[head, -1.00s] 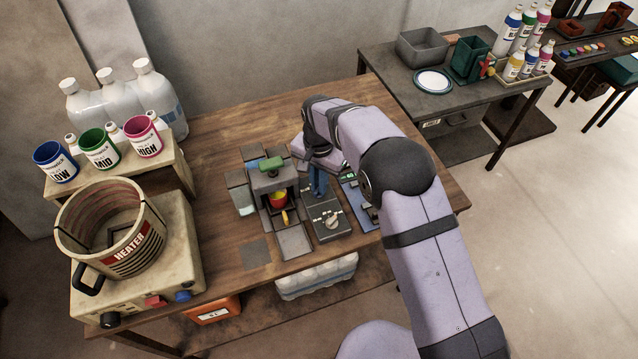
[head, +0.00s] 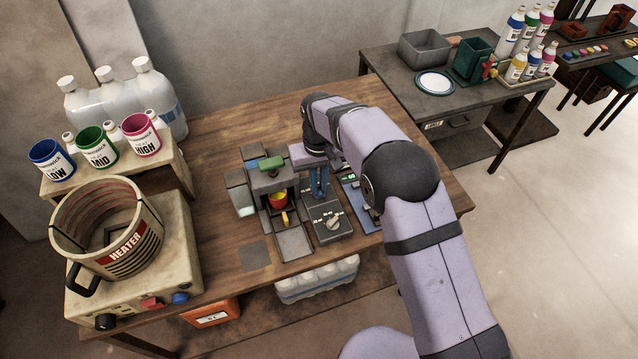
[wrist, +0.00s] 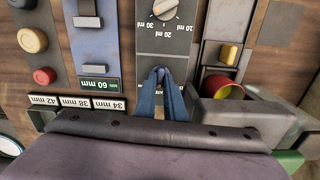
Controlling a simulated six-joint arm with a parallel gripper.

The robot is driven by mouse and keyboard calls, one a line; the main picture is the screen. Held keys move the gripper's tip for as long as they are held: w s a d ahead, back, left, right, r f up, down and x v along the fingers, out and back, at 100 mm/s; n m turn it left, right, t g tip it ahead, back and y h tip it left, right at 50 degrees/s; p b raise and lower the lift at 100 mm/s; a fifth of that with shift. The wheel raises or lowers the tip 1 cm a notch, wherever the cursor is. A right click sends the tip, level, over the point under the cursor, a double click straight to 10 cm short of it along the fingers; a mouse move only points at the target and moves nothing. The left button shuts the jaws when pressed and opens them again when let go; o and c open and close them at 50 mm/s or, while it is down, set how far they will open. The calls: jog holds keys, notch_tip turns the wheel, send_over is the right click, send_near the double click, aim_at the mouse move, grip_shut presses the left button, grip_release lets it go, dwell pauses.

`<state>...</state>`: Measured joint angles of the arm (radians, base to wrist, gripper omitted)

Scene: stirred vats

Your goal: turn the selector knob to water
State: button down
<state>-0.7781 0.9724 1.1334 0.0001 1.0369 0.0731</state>
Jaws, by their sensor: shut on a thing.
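The grey control panel (head: 333,232) stands on the wooden bench. Its near, pale dial (head: 333,222) is marked 10, 20 and 30 ml in the wrist view, where the dial (wrist: 165,10) shows at the top edge. My gripper (head: 319,192) points down at the panel's far end, beyond that dial. In the wrist view its blue fingers (wrist: 163,72) are close together, shut on the selector knob. The fingers hide that knob, so its setting and the water mark cannot be read.
Left of the panel in the head view, a red and yellow cup (head: 279,201) sits in a dispenser with a green top (head: 271,164). A blue panel (wrist: 92,40) with a 60 mm display lies on the panel's other side. Bare bench (head: 225,135) lies behind.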

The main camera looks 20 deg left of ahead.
aim_at(319, 188)
jog(key=shift+a+r+n, duration=0.1)
jog(key=shift+r+n, duration=0.05)
jog(key=shift+n, duration=0.35)
jog(key=c, duration=1.8)
grip_release()
jog(key=shift+c, duration=0.2)
jog(key=shift+r+b, duration=1.15)
jog(key=shift+r, duration=2.5)
